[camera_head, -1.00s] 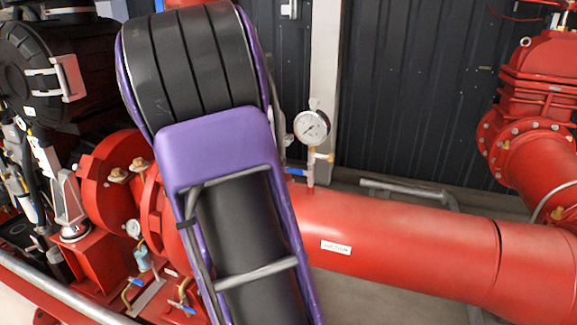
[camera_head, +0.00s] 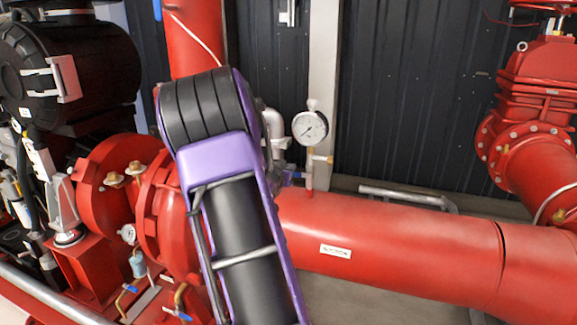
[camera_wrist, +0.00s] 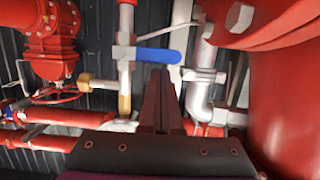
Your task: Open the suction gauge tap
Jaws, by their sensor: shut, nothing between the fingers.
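The suction gauge (camera_head: 310,128) is a round white dial on a thin upright pipe above the red suction pipe (camera_head: 400,245). In the wrist view the tap's blue lever (camera_wrist: 158,55) sticks out sideways to the right from the silver upright pipe (camera_wrist: 125,52). My arm hides the gripper in the head view.
A grey elbow pipe (camera_wrist: 203,90) stands close to the right of my fingers, with a large red pipe (camera_wrist: 285,90) beyond it. A brass side fitting (camera_wrist: 92,82) is at the left. Red pump casing (camera_head: 110,180) stands left of my arm.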

